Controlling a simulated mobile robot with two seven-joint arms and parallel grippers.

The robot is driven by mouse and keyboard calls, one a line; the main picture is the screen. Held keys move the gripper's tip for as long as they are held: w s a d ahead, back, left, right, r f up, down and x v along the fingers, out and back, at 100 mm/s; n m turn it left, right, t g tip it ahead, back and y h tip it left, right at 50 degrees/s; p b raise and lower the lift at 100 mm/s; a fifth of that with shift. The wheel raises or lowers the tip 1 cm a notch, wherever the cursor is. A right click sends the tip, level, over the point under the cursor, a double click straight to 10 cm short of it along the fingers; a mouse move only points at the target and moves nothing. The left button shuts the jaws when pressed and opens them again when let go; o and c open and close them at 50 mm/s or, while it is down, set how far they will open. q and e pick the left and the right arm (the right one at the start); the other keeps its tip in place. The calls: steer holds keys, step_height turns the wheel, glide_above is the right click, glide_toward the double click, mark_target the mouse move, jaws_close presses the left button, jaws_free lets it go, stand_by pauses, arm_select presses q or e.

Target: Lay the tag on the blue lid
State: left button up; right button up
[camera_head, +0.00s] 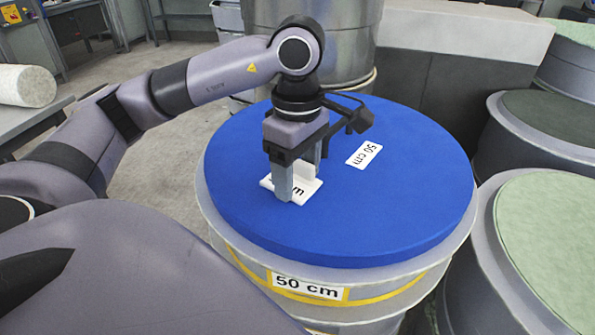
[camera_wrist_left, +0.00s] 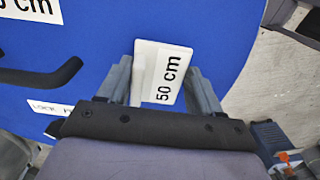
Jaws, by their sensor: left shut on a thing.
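The blue lid (camera_head: 410,205) lies flat on a round drum in the middle of the head view, and its blue surface (camera_wrist_left: 105,30) fills much of the left wrist view. My left gripper (camera_head: 298,182) points down over the lid's left part. It is shut on the white tag (camera_head: 311,188) by an upright tab. The tag is a flat plate marked "50 cm" and also shows in the left wrist view (camera_wrist_left: 172,72). It is level, at or just above the lid; I cannot tell whether they touch. The fingers hide part of it. My right gripper is not in view.
A white "50 cm" label (camera_head: 364,154) lies on the lid, right of the gripper. Another label (camera_head: 306,287) is on the drum's front. Drums with green tops (camera_head: 550,235) stand close on the right. A metal drum (camera_head: 320,45) stands behind. The lid's right and front are clear.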

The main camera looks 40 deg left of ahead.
mark_target(298, 184)
arm_select(q)
steer(key=shift+f, duration=0.1)
steer(key=o, duration=1.1)
steer(key=shift+c, duration=0.2)
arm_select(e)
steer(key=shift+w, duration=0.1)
arm_select(q)
steer(key=shift+r, duration=0.3)
step_height(298, 184, up, 12)
steer(key=p, duration=0.4)
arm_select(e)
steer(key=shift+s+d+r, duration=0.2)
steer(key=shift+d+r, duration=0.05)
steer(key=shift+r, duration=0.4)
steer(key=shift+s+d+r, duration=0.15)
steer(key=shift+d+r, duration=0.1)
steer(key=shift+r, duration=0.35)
